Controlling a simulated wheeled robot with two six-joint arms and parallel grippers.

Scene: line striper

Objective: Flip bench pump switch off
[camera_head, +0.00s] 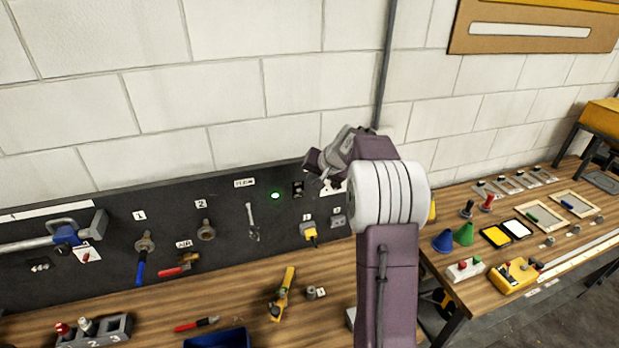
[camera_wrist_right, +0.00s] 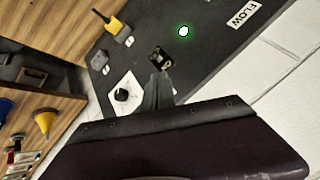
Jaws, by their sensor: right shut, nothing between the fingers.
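The bench pump switch (camera_head: 298,188) looks like a small black toggle on the dark wall panel (camera_head: 110,260), beside a glowing green light (camera_head: 276,195). It also shows in the right wrist view (camera_wrist_right: 158,56), just beyond my fingertips. My right gripper (camera_wrist_right: 158,78) is shut and empty, pointing at the panel close to the switch; I cannot tell whether it touches. In the head view my wrist partly hides the right gripper (camera_head: 326,178). The lever's exact position is too small to read. My left gripper is not in view.
A black knob on a white plate (camera_wrist_right: 122,94) and a yellow plug (camera_head: 310,231) are close to the switch. Tools hang along the panel to the left. The wooden bench (camera_head: 245,310) below holds a yellow tool (camera_head: 283,294) and a blue bin (camera_head: 218,339).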

